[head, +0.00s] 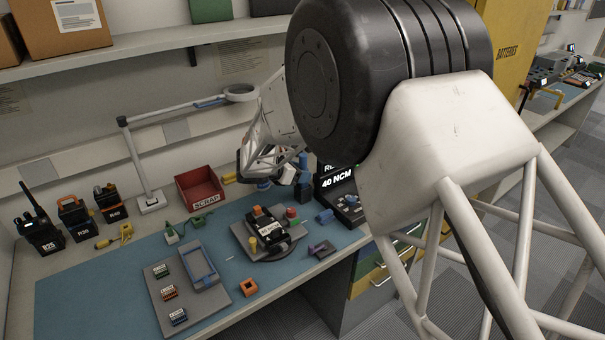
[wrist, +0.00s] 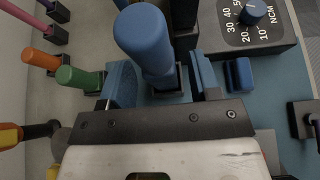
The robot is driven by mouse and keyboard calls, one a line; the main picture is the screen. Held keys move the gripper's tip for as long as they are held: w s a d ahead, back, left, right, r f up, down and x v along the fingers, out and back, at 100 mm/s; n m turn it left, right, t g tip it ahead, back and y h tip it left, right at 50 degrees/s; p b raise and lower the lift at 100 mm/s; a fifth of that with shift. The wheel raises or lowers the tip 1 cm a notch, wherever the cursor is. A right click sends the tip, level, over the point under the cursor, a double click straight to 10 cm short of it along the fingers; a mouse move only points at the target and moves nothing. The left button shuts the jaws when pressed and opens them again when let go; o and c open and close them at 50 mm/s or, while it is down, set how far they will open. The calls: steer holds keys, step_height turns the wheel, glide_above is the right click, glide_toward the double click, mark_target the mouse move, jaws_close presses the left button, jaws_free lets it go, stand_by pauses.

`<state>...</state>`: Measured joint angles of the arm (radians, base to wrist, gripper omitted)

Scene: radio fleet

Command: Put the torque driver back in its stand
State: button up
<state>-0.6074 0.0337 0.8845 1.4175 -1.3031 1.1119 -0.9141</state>
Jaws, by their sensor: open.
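A blue, round-handled tool that looks like the torque driver (wrist: 146,38) stands roughly upright in the wrist view. Its lower end is at a small dark square holder (wrist: 181,80), which looks like its stand; how deep it sits is hidden. My gripper (wrist: 161,66) is open, with one blue-padded finger on each side of the handle. A gap shows on the right; contact on the left is unclear. In the head view my gripper is at the back of the bench, largely hidden by my own arm.
Orange (wrist: 40,60) and green (wrist: 78,78) handles stand in holders at the left. A torque dial unit (wrist: 262,30) and a short blue piece (wrist: 239,75) are close on the right. A red scrap bin (head: 200,188) stands left of my gripper. The blue mat (head: 90,290) has free room at front left.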

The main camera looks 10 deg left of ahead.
steer(key=v, duration=1)
steer(key=shift+s, duration=0.15)
steer(key=shift+a, duration=0.1)
steer(key=shift+r, duration=0.1)
stand_by(0.4)
steer(key=s+d+r+m+g+y, duration=0.15)
steer(key=s+d+r+m, duration=0.25)
steer(key=d, duration=0.5)
steer(key=s+d+r+m+g, duration=0.2)
steer(key=s+d+r+m, duration=0.25)
steer(key=d, duration=0.55)
steer(key=s+d+r+m+g+y, duration=0.15)
steer(key=s+d+r+m, duration=0.3)
steer(key=d, duration=0.45)
steer(key=s+d+m+y, duration=0.2)
steer(key=s+d+m, duration=0.2)
steer(key=s, duration=0.5)
steer(key=s+d+m+y, duration=0.1)
steer(key=s+d+m, duration=0.3)
steer(key=s, duration=0.5)
steer(key=s+d+r+m+g+y, duration=0.1)
steer(key=s+d+m+y, duration=0.1)
steer(key=s+d+m, duration=0.3)
steer(key=shift+s+m+y, duration=0.3)
steer(key=shift+s+m, duration=0.3)
steer(key=shift+s, duration=1.5)
steer(key=shift+r, duration=0.1)
